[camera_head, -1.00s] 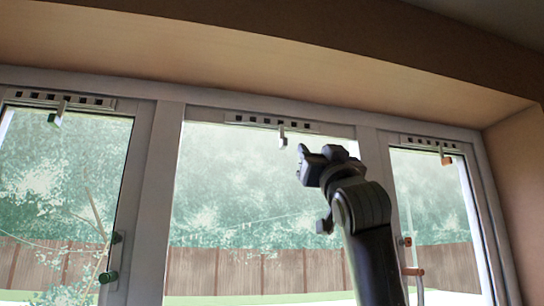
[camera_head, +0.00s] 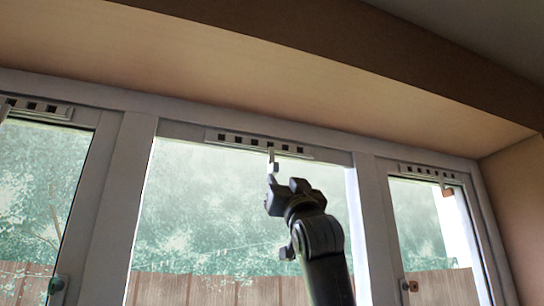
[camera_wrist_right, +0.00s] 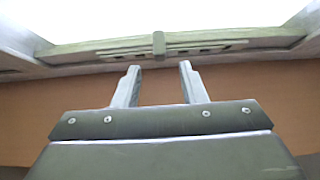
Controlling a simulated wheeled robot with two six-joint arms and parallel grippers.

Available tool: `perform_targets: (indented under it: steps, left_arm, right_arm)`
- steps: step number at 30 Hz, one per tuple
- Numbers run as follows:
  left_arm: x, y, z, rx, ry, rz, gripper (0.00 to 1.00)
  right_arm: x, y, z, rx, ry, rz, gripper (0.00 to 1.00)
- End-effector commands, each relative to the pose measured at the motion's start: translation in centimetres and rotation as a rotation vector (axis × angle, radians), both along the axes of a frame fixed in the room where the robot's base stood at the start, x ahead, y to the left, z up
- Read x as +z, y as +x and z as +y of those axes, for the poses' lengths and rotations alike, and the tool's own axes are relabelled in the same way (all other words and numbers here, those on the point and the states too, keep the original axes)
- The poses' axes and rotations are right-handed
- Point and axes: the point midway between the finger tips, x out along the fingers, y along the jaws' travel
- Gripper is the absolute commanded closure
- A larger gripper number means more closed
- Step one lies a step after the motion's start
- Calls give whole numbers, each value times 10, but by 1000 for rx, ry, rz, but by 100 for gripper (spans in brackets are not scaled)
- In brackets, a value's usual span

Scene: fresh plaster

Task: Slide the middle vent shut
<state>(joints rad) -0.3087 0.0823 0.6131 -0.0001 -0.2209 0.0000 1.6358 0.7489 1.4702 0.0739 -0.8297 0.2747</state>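The middle vent (camera_head: 232,139) is a pale strip with a row of dark square openings along the top of the middle window. Its small hanging tab (camera_head: 272,160) is right of the strip's centre. My right gripper (camera_head: 274,188) is just below the tab. In the right wrist view, the two fingers of my right gripper (camera_wrist_right: 159,70) are apart with nothing between them. The tab (camera_wrist_right: 158,44) is beyond the fingertips, lined up with the gap. The vent (camera_wrist_right: 205,48) runs across behind it, with several dark openings.
A left vent (camera_head: 40,107) is cut off at the picture's edge. A right vent (camera_head: 430,171) has an orange-brown tab (camera_head: 447,191). White window posts stand between the panes. A deep beige soffit (camera_head: 250,70) overhangs the windows.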

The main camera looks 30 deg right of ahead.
Motion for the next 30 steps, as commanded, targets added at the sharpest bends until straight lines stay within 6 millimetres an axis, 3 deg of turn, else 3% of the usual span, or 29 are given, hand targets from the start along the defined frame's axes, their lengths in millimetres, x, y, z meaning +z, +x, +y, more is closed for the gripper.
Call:
perform_targets:
  steps: [1, 7, 15, 22, 30]
  left_arm:
    - [12, 4, 0, 0, 0, -5, 51]
    - [35, 18, 0, -5, 1, -27, 51]
    - [64, 15, 0, -4, 0, -23, 51]
    - [78, 12, -1, -3, -1, -18, 51]
    - [81, 11, -3, -2, -3, -16, 51]
  right_arm:
    - [12, 6, -1, 1, 1, 2, 62]
    - [33, 27, -6, 1, 1, 1, 62]
    - [59, 53, -12, 1, 1, 1, 62]
    - [72, 68, -16, 1, 1, 0, 62]
    - [75, 73, -17, 0, 0, 0, 62]
